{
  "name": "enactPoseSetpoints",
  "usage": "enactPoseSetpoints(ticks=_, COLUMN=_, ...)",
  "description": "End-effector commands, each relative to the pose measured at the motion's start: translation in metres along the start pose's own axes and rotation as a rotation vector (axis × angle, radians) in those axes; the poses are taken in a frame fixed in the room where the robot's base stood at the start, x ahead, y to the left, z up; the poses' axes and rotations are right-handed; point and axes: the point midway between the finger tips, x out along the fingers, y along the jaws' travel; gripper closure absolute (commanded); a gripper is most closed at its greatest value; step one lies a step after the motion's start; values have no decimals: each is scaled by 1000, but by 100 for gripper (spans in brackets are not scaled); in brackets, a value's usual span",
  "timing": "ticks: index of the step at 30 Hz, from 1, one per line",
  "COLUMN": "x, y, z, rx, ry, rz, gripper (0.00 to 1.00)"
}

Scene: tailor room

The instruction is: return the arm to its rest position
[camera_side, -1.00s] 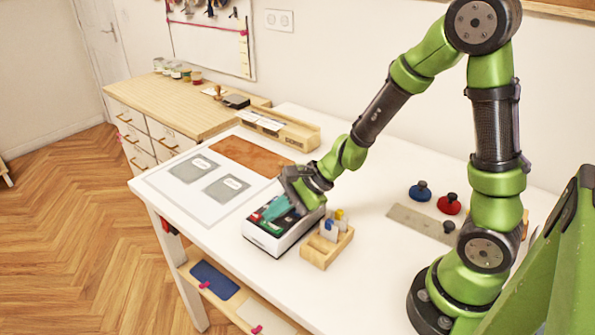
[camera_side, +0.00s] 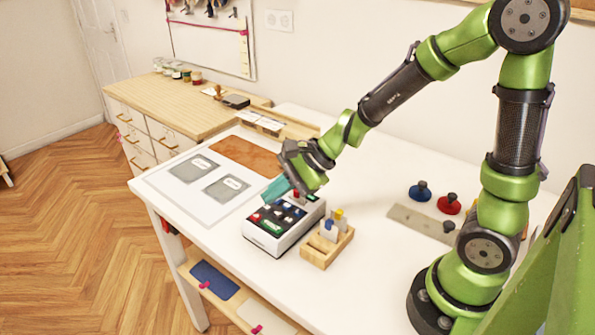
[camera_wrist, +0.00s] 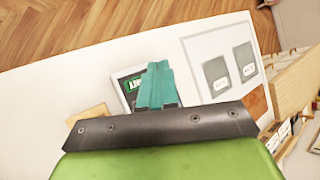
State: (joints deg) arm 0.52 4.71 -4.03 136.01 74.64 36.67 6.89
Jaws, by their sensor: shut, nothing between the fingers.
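My gripper (camera_side: 277,190) has teal fingers and is shut and empty. In the side view it hangs just above the back left part of a white device (camera_side: 284,241) with a dark panel of coloured keys. In the wrist view the teal fingers (camera_wrist: 157,85) cover most of that device, and only part of its panel (camera_wrist: 131,84) shows beside them. My green and black arm reaches across the table from its base at the right.
A wooden holder (camera_side: 318,253) with small coloured pieces stands right of the device. A white mat (camera_side: 206,212) with two grey patches lies left. A wooden tray (camera_side: 301,137) stands behind. Blue (camera_side: 420,191) and red (camera_side: 449,203) knobbed pieces stand right. Bare table (camera_side: 375,165) lies behind the holder.

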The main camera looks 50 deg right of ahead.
Motion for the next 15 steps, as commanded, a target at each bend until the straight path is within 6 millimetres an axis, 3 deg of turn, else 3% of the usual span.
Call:
enactPoseSetpoints(ticks=10, x=0, y=5, z=1, rx=-33, ry=-6, rz=22, gripper=100)
enactPoseSetpoints(ticks=13, x=-5, y=18, z=6, rx=-145, ry=-19, rz=79, gripper=100)
enactPoseSetpoints(ticks=15, x=-18, y=27, z=15, rx=-292, ry=-29, rz=118, gripper=100)
